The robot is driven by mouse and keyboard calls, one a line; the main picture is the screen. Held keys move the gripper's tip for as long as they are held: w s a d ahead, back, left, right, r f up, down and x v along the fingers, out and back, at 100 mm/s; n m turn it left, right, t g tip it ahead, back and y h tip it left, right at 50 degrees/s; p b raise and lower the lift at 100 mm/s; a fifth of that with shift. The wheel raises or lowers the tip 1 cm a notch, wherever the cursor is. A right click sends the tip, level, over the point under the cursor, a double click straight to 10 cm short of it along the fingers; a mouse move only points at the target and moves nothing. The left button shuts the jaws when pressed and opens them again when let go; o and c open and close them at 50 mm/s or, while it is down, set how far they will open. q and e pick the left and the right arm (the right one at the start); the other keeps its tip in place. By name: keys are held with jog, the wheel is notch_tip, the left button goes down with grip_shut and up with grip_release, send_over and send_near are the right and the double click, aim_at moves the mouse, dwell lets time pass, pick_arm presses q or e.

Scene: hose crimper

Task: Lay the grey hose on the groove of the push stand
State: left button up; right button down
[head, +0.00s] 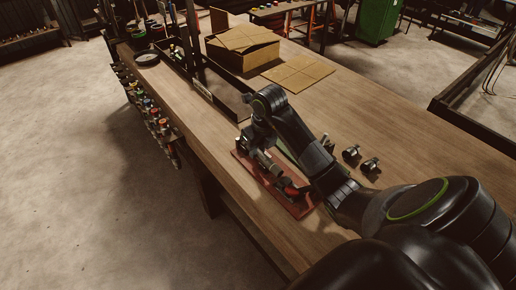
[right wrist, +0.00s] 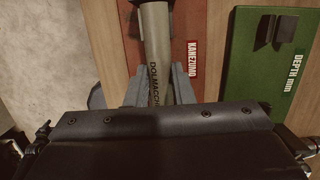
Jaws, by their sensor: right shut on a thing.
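My right gripper (head: 254,141) is over the far end of a red base (head: 301,210) on the workbench. In the right wrist view its two grey fingers (right wrist: 159,86) are shut on the grey hose (right wrist: 157,40), one on each side. The hose has dark lettering and runs up out of the picture, over the red base with the KANEZUMO label (right wrist: 193,60). The red base looks like the push stand; I cannot make out its groove or whether the hose touches it. My left gripper is not in view.
A green plate marked DEPTH mm (right wrist: 245,95) lies right of the red base in the wrist view. Two dark fittings (head: 351,153) (head: 371,165) stand on the bench (head: 400,130). A cardboard box (head: 243,55) and flat card (head: 298,73) are farther back.

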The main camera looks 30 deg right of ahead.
dwell(0.7)
jog(key=c, duration=1.2)
grip_release()
jog(key=shift+o, duration=0.2)
jog(key=shift+r+p, duration=2.3)
jog(key=shift+r, duration=1.7)
jog(key=shift+f, duration=0.15)
